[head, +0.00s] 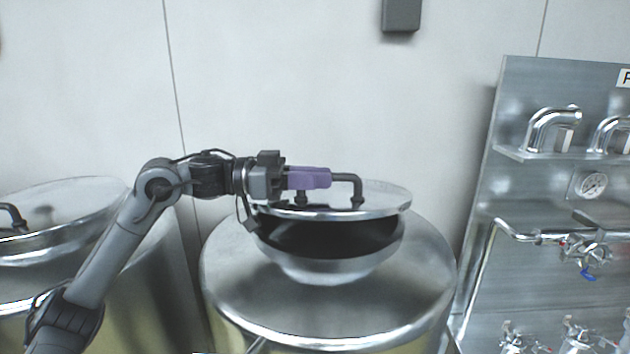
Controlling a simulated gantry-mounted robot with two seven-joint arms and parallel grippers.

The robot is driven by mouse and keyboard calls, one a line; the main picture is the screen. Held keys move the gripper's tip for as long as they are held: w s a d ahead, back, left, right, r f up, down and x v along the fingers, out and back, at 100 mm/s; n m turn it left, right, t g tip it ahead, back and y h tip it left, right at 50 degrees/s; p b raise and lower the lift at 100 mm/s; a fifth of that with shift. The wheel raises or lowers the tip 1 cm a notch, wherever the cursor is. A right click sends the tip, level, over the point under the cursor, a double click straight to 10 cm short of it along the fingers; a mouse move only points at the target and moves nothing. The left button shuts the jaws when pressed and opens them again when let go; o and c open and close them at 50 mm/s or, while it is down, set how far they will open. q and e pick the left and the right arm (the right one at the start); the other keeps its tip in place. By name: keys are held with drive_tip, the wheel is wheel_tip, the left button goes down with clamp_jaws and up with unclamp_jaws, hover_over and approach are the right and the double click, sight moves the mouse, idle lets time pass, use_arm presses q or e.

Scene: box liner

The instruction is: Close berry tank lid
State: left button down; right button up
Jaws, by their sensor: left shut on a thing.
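The berry tank (425,262) is a wide metal cylinder in the middle of the head view, with a raised round collar around its dark opening. Its round metal lid (385,200) is above the opening, with a dark gap showing between lid and collar. A dark bent handle (357,188) stands on the lid. My left gripper (328,178), with purple fingers, comes in from the left and is shut on the handle. The fingers hide part of the handle. My right gripper is not in view.
A second metal tank with a lid (85,212) and dark handle stands at the left. A steel panel (475,215) with pipes, a gauge (591,184) and valves stands at the right. A plain pale wall (290,80) is behind, with a grey box (401,15) on it.

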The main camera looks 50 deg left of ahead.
use_arm(q)
drive_tip(key=shift+s+d+f+m+b, duration=0.15)
drive_tip(key=shift+f+m+b, duration=0.1)
drive_tip(key=shift+f+b, duration=0.4)
drive_tip(key=shift+s+d+f+m+b, duration=0.15)
drive_tip(key=shift+f+m+b, duration=0.1)
drive_tip(key=shift+f+b, duration=0.35)
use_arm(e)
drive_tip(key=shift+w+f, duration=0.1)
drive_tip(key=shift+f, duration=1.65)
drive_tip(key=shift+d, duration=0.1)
use_arm(q)
drive_tip(key=c, duration=1.1)
unclamp_jaws()
drive_tip(key=shift+s, duration=0.15)
drive_tip(key=b+v, duration=0.5)
drive_tip(key=v, duration=0.4)
drive_tip(key=shift+a+f, duration=0.15)
drive_tip(key=shift+a, duration=0.05)
drive_tip(key=shift+s+a, duration=0.45)
drive_tip(key=shift+s, duration=0.1)
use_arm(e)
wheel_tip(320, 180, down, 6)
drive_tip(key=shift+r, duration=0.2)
